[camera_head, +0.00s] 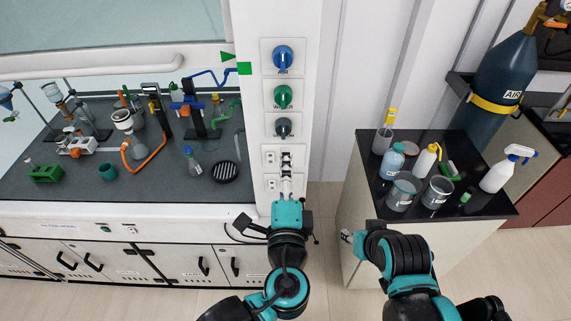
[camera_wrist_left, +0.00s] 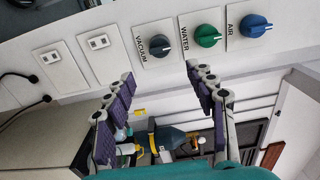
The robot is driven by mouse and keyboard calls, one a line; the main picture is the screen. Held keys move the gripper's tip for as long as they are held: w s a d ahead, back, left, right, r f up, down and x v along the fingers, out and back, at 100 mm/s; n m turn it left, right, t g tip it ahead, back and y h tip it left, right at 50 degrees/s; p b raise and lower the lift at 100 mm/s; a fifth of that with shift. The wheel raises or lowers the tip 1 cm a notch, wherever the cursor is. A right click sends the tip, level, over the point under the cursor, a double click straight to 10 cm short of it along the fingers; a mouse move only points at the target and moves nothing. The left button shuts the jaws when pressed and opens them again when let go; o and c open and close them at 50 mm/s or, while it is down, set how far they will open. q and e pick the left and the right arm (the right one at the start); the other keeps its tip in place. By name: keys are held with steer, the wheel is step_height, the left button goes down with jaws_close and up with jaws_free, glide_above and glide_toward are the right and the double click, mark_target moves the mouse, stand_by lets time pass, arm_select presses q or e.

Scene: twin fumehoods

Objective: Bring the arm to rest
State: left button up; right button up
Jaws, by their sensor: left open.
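My left gripper (camera_head: 287,162) is raised in front of the white service panel (camera_head: 305,180), below the knobs and near the power sockets. In the left wrist view its two purple-padded fingers (camera_wrist_left: 160,76) are spread apart with nothing between them. The fingertips point toward the panel, below the grey vacuum knob (camera_wrist_left: 153,46). I cannot tell the exact gap to the panel. My right arm is folded at the lower right of the head view, by the side cabinet. Its gripper end (camera_head: 347,237) points left, and its finger state is unclear.
The blue air knob (camera_head: 283,58) and green water knob (camera_head: 283,96) sit above on the panel. A fumehood bench (camera_head: 75,185) with glassware is at left. A black-topped side cabinet (camera_head: 425,215) carries beakers and bottles. A large gas cylinder (camera_head: 500,75) stands behind it.

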arm_select(q)
steer(key=w+a+f+n+g+y+b, duration=0.1)
steer(key=a+f+n+g+y+b, duration=0.2)
steer(key=a+f+n, duration=0.35)
steer(key=s+a+f+n+g+h+b, duration=0.1)
steer(key=s+a+f+n+g+b, duration=0.1)
steer(key=a+f+n, duration=0.2)
steer(key=s+a+f+n+g+h+b, duration=0.1)
steer(key=s+a+f+n+g+b, duration=0.2)
steer(key=f, duration=0.6)
steer(key=s+a+f+n+g+h+b, duration=0.1)
steer(key=s+a+f+n+g+b, duration=0.1)
steer(key=f, duration=0.4)
steer(key=s+a+n, duration=0.1)
steer(key=a+n, duration=0.1)
steer(key=shift+a+f+n+g, duration=0.3)
steer(key=shift+a+n+g, duration=0.05)
steer(key=shift+g, duration=0.05)
